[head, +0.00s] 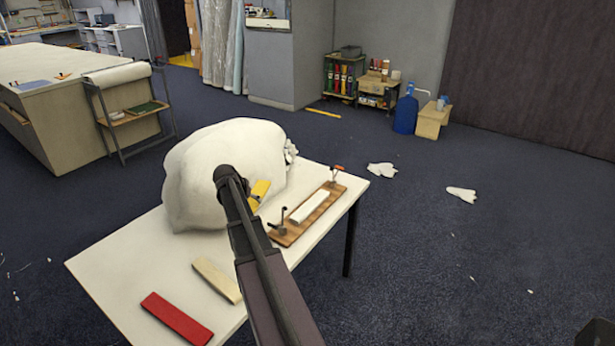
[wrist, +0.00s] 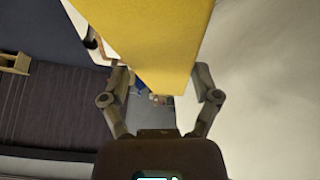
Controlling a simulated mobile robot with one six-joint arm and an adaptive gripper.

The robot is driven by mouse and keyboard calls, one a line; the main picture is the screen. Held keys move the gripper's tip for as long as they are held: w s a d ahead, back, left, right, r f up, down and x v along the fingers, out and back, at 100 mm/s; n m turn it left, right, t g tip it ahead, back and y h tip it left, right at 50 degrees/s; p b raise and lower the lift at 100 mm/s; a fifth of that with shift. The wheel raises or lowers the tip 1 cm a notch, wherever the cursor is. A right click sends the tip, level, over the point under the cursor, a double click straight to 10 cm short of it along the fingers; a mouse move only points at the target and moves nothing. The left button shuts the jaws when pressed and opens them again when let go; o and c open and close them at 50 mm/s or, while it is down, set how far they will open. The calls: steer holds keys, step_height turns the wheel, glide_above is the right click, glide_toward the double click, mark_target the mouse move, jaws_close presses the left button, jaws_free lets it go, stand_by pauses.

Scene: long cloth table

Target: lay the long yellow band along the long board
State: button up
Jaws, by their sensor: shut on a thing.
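The yellow band (head: 260,190) is partly hidden behind my arm in the head view, just left of the long board. In the wrist view the yellow band (wrist: 158,50) fills the upper middle, between the two fingers of my gripper (wrist: 162,82), which is shut on it. The long brown board (head: 285,237) lies on the white table, with a white strip (head: 310,207) along its middle and a small upright fitting at each end. In the head view the gripper's fingers are hidden by my arm.
A large white sack-like bundle (head: 215,175) stands on the table (head: 120,262), close beside the band. A red block (head: 177,318) and a cream block (head: 217,279) lie at the table's near end. White gloves (head: 381,170) lie on the floor to the right.

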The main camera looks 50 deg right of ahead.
mark_target(251, 202)
step_height(251, 202, up, 22)
steer(key=p, duration=2.1)
steer(key=shift+r, duration=0.25)
steer(key=shift+d, duration=0.1)
